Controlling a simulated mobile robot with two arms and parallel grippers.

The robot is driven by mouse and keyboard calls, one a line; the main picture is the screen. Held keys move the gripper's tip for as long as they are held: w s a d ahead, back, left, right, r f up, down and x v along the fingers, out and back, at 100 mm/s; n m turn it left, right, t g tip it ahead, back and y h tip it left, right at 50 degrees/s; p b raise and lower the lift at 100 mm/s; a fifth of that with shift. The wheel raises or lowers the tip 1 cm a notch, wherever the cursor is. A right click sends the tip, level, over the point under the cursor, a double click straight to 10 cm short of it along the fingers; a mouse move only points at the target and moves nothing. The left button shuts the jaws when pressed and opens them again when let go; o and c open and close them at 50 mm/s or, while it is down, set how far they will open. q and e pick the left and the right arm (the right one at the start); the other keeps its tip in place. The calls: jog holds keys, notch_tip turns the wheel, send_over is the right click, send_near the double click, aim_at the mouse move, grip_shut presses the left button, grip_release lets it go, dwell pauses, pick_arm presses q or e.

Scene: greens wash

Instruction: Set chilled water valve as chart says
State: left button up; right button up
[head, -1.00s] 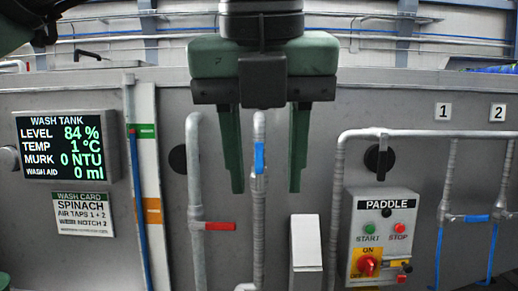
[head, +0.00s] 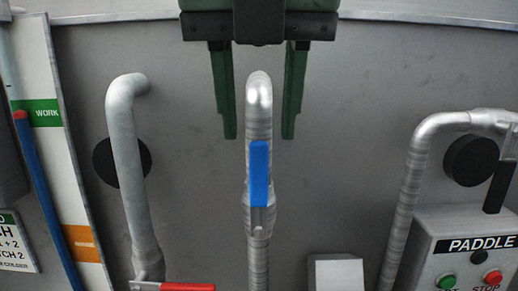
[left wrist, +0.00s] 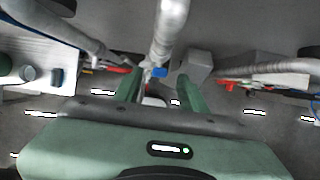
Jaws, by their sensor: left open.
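The blue valve handle (head: 259,172) stands upright, in line with the bare metal pipe (head: 258,240) that carries it; it also shows in the left wrist view (left wrist: 160,72). My left gripper (head: 258,137) is open and empty. In the head view its fingertips show on either side of the pipe's upper end, just above the handle; I cannot tell how far they are from it in depth. The wash card (head: 15,245) is cut off by the left edge, with only ends of its lines readable. My right gripper is not in view.
A red handle (head: 185,287) sits low on the pipe (head: 130,190) to the left. The paddle box (head: 460,265), with green and red buttons, is at right. A pale box (head: 337,272) stands low beside the blue valve's pipe. A level strip (head: 55,150) is at left.

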aim_at(259, 159)
pick_arm(q)
notch_tip(259, 159, down, 4)
jog(key=shift+r+p, duration=0.15)
jog(key=shift+p, duration=0.55)
jog(key=x, duration=0.2)
jog(key=shift+w+p, duration=0.35)
jog(key=shift+w, duration=0.05)
jog(key=shift+w+f, duration=0.35)
jog(key=shift+f, duration=0.25)
jog(key=shift+s, duration=0.25)
jog(key=shift+c, duration=0.6)
jog(key=c, duration=0.6)
grip_shut()
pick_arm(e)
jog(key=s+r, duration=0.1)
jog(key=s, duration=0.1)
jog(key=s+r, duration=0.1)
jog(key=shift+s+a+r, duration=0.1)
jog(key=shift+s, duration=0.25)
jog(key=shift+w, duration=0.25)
